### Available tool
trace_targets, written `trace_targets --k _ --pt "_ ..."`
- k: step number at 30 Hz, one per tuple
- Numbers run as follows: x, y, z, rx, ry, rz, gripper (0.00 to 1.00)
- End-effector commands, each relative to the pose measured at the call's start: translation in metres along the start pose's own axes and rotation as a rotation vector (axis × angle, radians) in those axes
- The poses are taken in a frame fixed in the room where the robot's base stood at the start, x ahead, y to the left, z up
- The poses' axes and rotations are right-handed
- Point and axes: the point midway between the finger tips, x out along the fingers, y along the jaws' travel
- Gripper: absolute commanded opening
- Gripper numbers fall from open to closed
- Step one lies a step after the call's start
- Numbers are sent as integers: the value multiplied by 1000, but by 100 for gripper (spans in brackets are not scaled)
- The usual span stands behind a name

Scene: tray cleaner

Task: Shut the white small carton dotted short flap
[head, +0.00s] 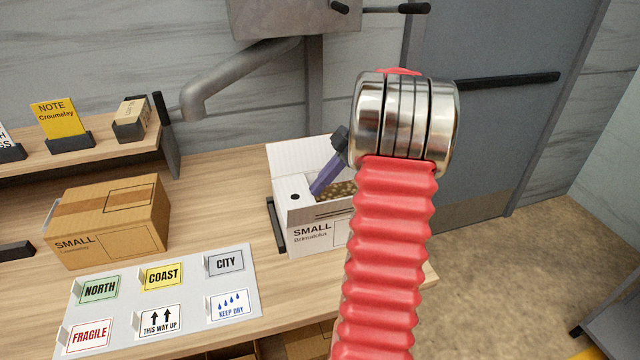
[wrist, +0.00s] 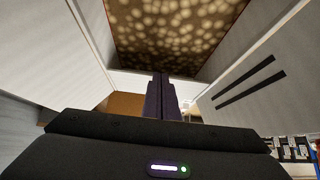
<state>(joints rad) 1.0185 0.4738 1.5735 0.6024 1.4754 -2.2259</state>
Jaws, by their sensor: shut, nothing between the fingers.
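The white small carton (head: 310,243) stands open on the table, partly hidden by my arm. Its dotted short flap (head: 293,187), with one black dot, is at the carton's left end; its exact tilt is hard to tell. A long flap (head: 300,155) stands up at the back. The front long flap, with two black stripes, shows in the wrist view (wrist: 240,85). Brown speckled contents (wrist: 175,30) fill the inside. My gripper (head: 316,192) is shut and empty, its purple fingers slanting down beside the dotted flap. They also show in the wrist view (wrist: 160,78); contact cannot be told.
A closed brown carton (head: 108,222) stands to the left. A label sheet (head: 193,278) lies in front. A black bracket (head: 275,226) stands against the white carton's left side. A shelf (head: 90,153) holds a yellow note and a small box. A grey pipe (head: 235,72) hangs behind.

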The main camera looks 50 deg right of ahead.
Motion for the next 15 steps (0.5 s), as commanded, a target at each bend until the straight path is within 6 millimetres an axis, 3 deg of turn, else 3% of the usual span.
trace_targets --k 15 --pt "-11 0 -9 -1 -1 1 0"
